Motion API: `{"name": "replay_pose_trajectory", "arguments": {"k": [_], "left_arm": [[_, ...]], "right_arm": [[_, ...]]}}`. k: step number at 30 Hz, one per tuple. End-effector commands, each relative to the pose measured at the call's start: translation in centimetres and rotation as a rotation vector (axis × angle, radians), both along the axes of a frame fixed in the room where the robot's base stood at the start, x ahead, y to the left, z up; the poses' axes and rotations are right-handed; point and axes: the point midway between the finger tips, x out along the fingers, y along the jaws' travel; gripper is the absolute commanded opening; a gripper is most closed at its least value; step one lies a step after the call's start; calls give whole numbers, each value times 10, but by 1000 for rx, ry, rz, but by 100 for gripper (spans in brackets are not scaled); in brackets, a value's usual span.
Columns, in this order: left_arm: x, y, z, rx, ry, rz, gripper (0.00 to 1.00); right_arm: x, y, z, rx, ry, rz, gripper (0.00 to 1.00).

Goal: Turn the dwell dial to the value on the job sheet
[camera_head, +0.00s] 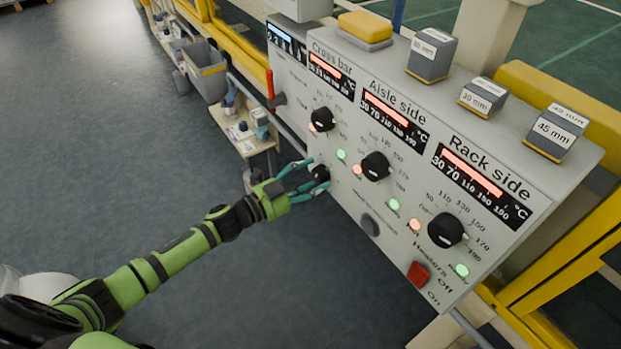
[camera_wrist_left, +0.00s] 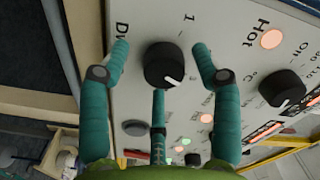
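The dwell dial (camera_head: 319,173) is a black knob low on the left part of the grey control panel (camera_head: 345,195). The left wrist view shows it (camera_wrist_left: 163,62) beside lettering starting "Dw", its white pointer toward the picture's lower right. My left gripper (camera_head: 306,176) is at the dial. In the left wrist view its teal fingers (camera_wrist_left: 161,48) stand open on either side of the knob, with gaps showing; a third finger is below. Most of the dial's scale is hidden or unreadable. I cannot make out a job sheet. My right gripper is out of view.
Three larger dials, including the Rack side dial (camera_head: 446,230), sit under lit displays. A red heater switch (camera_head: 418,274) is at the lower right. Labelled blocks, such as the 45 mm block (camera_head: 556,133), stand on top. A small table (camera_head: 243,133) is behind the gripper.

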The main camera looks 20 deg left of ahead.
Motion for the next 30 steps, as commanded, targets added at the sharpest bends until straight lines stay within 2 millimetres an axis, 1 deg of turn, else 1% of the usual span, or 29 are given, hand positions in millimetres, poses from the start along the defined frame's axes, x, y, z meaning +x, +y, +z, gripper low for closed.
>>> {"name": "replay_pose_trajectory", "arguments": {"k": [5, 8, 11, 18, 21, 25, 30], "left_arm": [[-1, 0, 1, -2, -3, -1, 64], [-8, 6, 1, -2, 0, -2, 64], [-21, 15, 1, 0, 0, -2, 64], [-62, 47, 0, 1, 2, -2, 64], [-75, 57, 0, -1, 2, -1, 64], [-87, 67, 0, -1, 2, -1, 64], [-94, 73, 1, 0, -1, -1, 64]], "right_arm": [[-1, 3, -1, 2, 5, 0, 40], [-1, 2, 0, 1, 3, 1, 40], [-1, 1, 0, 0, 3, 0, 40], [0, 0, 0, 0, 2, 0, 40], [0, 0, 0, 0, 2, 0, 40], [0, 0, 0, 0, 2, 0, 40], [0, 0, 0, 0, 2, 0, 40]]}}
